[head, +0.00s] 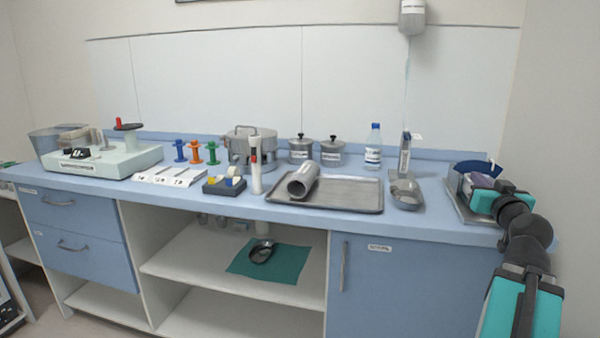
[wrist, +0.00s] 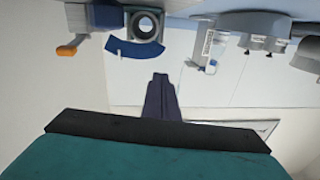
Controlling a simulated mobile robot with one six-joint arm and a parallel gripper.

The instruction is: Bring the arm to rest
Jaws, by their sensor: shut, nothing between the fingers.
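My arm (head: 519,245) is folded up at the right edge of the head view, in front of the counter's right end. In the wrist view my gripper (wrist: 160,77) shows as two dark fingers pressed together, with nothing between them. It points into open air towards the wall. In the head view I cannot clearly make out the fingertips; the teal wrist part hides some of what is behind it.
The blue counter (head: 430,222) holds a metal tray (head: 345,193) with a grey cylinder (head: 303,181), a bottle (head: 373,147), lidded pots and colored spools. Another tray (head: 458,205) with a blue curved piece (head: 474,168) lies beside my arm. The wall is close on the right.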

